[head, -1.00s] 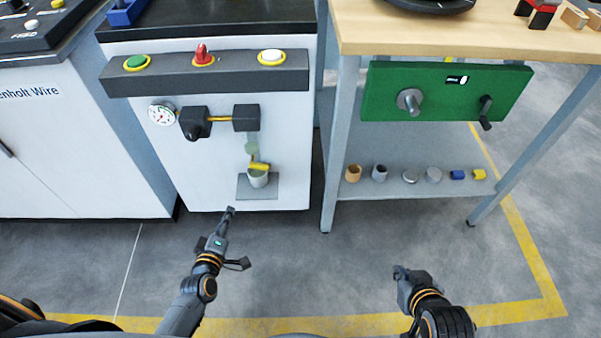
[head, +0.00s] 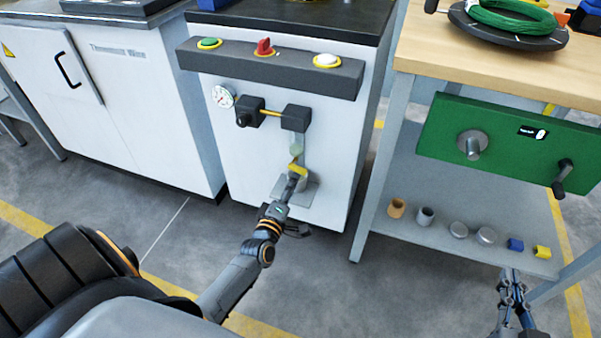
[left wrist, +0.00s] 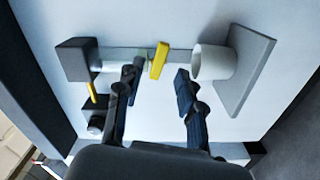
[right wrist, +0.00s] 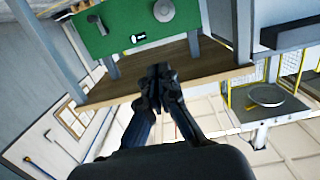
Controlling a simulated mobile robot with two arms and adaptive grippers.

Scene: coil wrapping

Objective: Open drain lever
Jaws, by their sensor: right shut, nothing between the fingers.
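The drain lever is a small yellow handle (left wrist: 159,60) on the clear drain tube below the dark filter block (head: 296,118); in the head view the yellow handle (head: 297,165) shows just above my left gripper. A pale cup (left wrist: 212,62) stands on a small grey shelf (left wrist: 245,75) below the lever. My left gripper (left wrist: 158,78) is open, its fingers apart and pointing at the cabinet face, with the lever ahead between them. Contact with the lever cannot be seen. My right gripper (right wrist: 158,72) is shut and empty, near the workbench in the head view (head: 510,278).
A gauge (head: 223,96) and a button bar (head: 270,68) are on the white cabinet. To the right stands a workbench with a green panel (head: 500,140) and crank. Several small parts lie on its lower shelf (head: 400,180). The floor in front is clear.

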